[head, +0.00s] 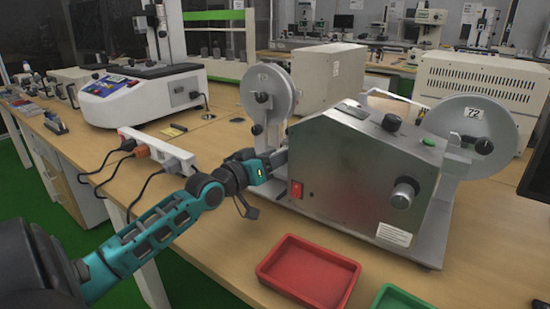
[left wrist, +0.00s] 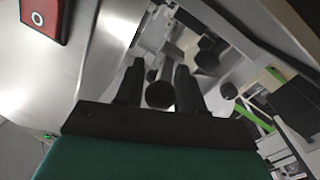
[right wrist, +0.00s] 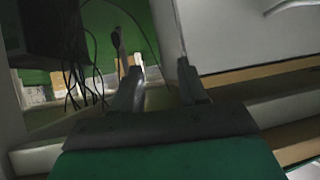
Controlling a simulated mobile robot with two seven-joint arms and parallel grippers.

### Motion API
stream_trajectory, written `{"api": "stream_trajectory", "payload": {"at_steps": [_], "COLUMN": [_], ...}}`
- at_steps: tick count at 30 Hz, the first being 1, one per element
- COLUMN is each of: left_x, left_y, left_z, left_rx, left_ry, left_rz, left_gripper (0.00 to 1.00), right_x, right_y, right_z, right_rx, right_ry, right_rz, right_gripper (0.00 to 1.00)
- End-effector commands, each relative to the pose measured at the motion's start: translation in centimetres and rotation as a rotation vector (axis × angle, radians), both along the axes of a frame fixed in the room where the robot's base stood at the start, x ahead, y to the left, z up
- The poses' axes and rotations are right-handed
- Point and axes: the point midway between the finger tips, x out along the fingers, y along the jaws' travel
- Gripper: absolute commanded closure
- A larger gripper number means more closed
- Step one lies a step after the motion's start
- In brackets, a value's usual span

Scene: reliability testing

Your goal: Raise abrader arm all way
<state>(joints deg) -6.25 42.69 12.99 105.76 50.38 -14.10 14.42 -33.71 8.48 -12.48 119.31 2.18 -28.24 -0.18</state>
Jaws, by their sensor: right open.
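The abrader (head: 350,165) is a grey metal box with a slanted front, a red switch (head: 296,189), a round knob (head: 404,193) and a disc on either side. My left gripper (head: 270,165) is at its left side, between the box and the left disc (head: 267,90). In the left wrist view its fingers (left wrist: 160,85) stand apart on either side of a dark round knob (left wrist: 160,95); I cannot tell whether they touch it. The arm itself is not clearly seen. My right gripper (right wrist: 158,85) is open and empty, out of the head view.
A red tray (head: 309,272) and a green tray (head: 400,298) lie at the table's front edge. A power strip (head: 157,150) with plugs and cables is left of my left gripper. A beige box (head: 330,75) stands behind the abrader. A white instrument (head: 140,95) is at back left.

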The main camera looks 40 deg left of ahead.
Motion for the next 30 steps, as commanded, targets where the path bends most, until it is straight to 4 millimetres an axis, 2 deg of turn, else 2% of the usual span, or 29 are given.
{"api": "stream_trajectory", "payload": {"at_steps": [1,12,23,30], "left_x": [0.0,0.0,0.0,0.9], "left_y": [0.0,-0.1,-0.2,-0.2], "left_z": [0.0,0.0,0.2,1.7], "left_rx": [0.0,-0.001,-0.002,-0.008], "left_ry": [0.0,-0.001,0.002,0.037], "left_rz": [0.0,-0.002,-0.004,-0.005], "left_gripper": [0.67,1.0,1.0,1.0], "right_x": [0.0,0.0,0.0,-0.1], "right_y": [0.0,0.0,0.0,-0.2], "right_z": [0.0,0.0,0.1,1.8], "right_rx": [0.0,-0.001,-0.002,-0.007], "right_ry": [0.0,0.0,0.0,0.002], "right_rz": [0.0,0.001,0.001,0.0], "right_gripper": [0.57,0.57,0.57,0.57]}}
